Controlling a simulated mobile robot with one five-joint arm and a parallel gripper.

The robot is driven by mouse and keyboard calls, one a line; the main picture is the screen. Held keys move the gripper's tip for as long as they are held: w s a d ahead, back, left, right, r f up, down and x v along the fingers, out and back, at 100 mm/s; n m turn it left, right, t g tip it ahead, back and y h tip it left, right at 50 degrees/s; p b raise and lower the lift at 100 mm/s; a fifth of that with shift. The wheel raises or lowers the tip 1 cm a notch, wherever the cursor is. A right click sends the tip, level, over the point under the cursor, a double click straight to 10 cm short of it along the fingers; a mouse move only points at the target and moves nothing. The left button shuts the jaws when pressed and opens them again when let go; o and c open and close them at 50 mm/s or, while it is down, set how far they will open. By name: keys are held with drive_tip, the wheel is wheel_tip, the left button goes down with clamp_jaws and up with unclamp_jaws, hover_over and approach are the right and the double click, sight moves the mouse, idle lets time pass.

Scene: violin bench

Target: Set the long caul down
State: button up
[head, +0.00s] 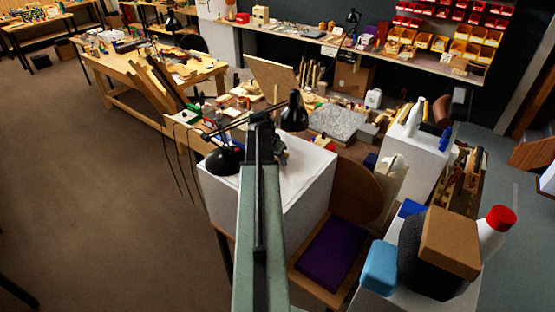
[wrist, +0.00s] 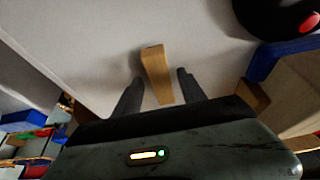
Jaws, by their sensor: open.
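A plain wooden bar, which looks like the long caul (wrist: 154,64), shows in the wrist view between the fingers of my gripper (wrist: 159,76). The fingers are apart, with a gap on each side of the bar. In the head view my gripper (head: 279,152) is over the white-topped cabinet (head: 312,180), largely hidden by my arm. I cannot make out the caul there.
A black desk lamp (head: 223,159) stands close on the left of the cabinet top. In the wrist view a black round object (wrist: 272,14) with a red spot, a blue edge (wrist: 282,54) and a wooden piece (wrist: 256,95) lie to the right. The cabinet top right of my arm looks mostly clear.

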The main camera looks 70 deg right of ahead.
drive_tip(key=p+v, duration=0.7)
drive_tip(key=v, duration=0.1)
drive_tip(key=shift+d, duration=0.1)
drive_tip(key=shift+f, duration=0.15)
